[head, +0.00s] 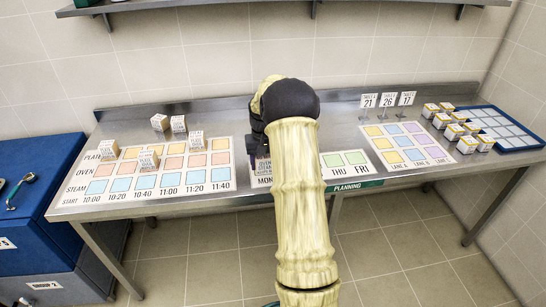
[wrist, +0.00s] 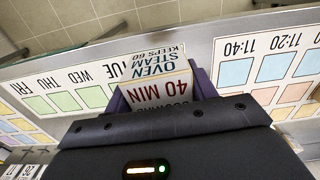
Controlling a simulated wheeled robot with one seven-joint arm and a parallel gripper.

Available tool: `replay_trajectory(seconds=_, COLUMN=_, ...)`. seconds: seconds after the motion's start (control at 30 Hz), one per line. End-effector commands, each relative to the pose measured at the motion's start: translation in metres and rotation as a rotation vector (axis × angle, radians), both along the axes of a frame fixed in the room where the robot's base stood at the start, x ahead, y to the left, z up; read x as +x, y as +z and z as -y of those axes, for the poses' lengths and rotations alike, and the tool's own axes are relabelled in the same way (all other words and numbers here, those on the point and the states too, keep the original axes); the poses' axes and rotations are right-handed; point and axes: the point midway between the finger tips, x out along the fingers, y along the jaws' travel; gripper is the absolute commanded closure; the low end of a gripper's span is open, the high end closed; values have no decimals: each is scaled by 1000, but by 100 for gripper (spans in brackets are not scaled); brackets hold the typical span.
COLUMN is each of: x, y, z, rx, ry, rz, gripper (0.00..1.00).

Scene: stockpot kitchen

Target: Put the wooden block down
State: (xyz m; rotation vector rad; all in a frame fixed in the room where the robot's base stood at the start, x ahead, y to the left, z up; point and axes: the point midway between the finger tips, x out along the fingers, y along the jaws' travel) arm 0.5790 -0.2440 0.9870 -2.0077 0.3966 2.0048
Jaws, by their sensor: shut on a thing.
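My gripper (wrist: 160,88) has its purple fingers shut on a pale wooden block (wrist: 158,66). The block's printed faces read "OVEN STEAM KEEPS 60" and "40 MIN". In the wrist view it is over the weekday sheet (wrist: 62,88), beside the TUE end. In the head view my gripper (head: 257,150) is at the MON side of that sheet (head: 345,172), mostly hidden behind my arm. Only a sliver of the block shows there. I cannot tell whether the block touches the sheet.
The left time chart (head: 205,172) has blocks standing on it, with others (head: 160,122) behind it. At the right are a coloured lane chart (head: 410,150), three number cards (head: 388,99), several yellow-and-white boxes (head: 443,120) and a blue tray (head: 500,132). A shelf (head: 225,2) hangs above.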

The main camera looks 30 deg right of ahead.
Motion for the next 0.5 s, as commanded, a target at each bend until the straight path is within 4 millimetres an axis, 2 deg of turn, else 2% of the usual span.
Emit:
replay_trajectory(seconds=0.27, x=-12, y=-20, z=-23, rx=2, ry=33, rz=-1, gripper=70)
replay_trajectory(seconds=0.37, x=-15, y=-32, z=-43, rx=2, ry=65, rz=-2, gripper=70)
replay_trajectory(seconds=0.5, x=-21, y=-53, z=-82, rx=3, ry=127, rz=-4, gripper=70)
